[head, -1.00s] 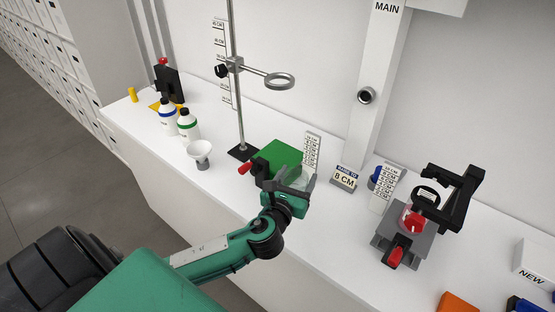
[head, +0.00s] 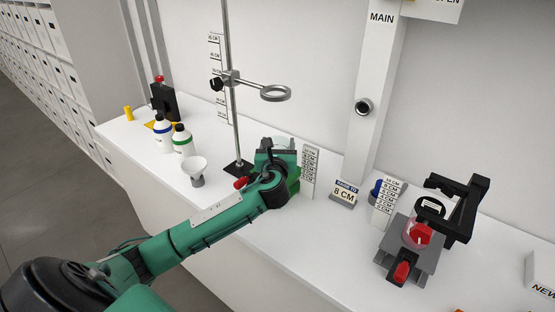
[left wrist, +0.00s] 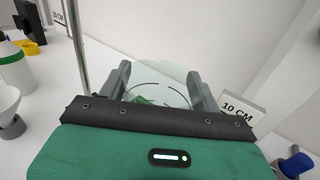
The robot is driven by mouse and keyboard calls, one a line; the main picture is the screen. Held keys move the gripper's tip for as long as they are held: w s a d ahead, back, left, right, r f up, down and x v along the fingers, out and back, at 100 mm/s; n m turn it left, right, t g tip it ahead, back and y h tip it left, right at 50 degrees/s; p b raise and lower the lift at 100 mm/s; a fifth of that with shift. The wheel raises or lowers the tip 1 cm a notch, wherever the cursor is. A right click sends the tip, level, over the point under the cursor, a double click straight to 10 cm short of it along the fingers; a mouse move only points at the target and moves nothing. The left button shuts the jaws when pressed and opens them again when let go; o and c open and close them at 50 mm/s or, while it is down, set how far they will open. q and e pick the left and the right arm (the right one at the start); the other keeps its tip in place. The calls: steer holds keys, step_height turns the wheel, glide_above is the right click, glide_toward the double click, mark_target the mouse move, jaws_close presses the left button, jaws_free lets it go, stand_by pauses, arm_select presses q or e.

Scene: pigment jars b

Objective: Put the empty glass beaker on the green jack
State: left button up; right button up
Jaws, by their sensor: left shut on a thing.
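My left gripper (head: 278,150) is over the green jack (head: 294,184), beside the ring stand. In the left wrist view, its two dark fingers (left wrist: 160,84) are shut on the clear glass beaker (left wrist: 160,70), which looks empty. In the head view only a pale bit of the beaker shows beyond the gripper. The wrist hides most of the jack; its red knob (head: 240,183) sticks out at the left. Green shows through the glass in the wrist view. I cannot tell whether the beaker touches the jack top. My right gripper is not in view.
The ring stand's metal ring (head: 276,93) is above and behind the gripper. A white funnel (head: 195,169) and two bottles (head: 183,140) stand left. The front counter middle is clear.

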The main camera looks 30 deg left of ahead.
arm_select(q)
steer(key=shift+f, duration=0.65)
step_height(320, 180, down, 2)
steer(key=shift+f, duration=0.55)
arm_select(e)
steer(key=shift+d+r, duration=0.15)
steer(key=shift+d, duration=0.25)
arm_select(q)
steer(key=o, duration=0.8)
steer(key=shift+f, duration=0.15)
steer(key=shift+o, duration=0.2)
steer(key=shift+s+d, duration=0.1)
